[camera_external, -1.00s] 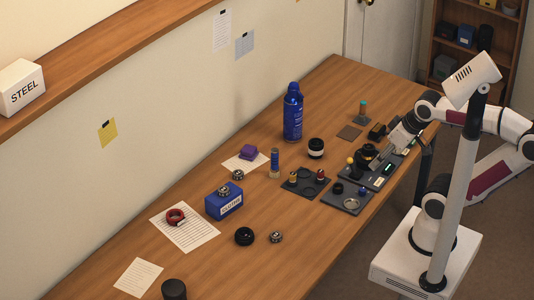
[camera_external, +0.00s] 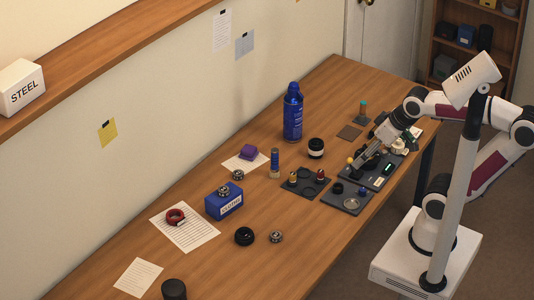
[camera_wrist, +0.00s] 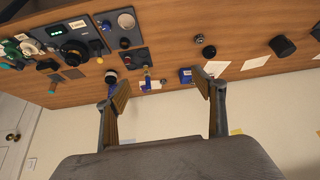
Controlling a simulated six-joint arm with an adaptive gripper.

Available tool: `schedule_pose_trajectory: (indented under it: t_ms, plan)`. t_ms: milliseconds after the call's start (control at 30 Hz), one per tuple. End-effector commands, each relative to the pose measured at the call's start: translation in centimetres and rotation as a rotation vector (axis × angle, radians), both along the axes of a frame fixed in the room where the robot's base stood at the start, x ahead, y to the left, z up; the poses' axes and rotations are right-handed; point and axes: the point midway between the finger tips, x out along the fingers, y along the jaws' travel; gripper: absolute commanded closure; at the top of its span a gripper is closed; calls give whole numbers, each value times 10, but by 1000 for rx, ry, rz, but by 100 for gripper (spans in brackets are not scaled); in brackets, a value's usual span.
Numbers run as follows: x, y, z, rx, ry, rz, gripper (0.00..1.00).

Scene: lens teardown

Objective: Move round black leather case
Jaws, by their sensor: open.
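A round black case (camera_external: 174,290), a dark cylinder, stands at the near left end of the table, cut by the bottom edge of the external view. In the wrist view a dark cylinder at the upper right (camera_wrist: 282,46) looks like the same case. My gripper (camera_external: 362,159) is far from it, above the dark trays at the right part of the table. In the wrist view my gripper (camera_wrist: 161,91) has its two fingers wide apart with nothing between them.
Dark trays (camera_external: 341,204) with small parts lie near my gripper. The wall runs along the table's back. Bare wood surrounds the case.

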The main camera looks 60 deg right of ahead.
Motion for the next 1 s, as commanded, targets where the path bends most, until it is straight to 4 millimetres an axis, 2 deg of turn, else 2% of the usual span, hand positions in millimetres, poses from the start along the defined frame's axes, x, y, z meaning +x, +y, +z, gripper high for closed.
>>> schedule_pose_trajectory:
  t_ms: [467,1000]
  plan:
    - [81,50,6,24,-84,116,31]
    - [162,125,-2,60,-182,236,31]
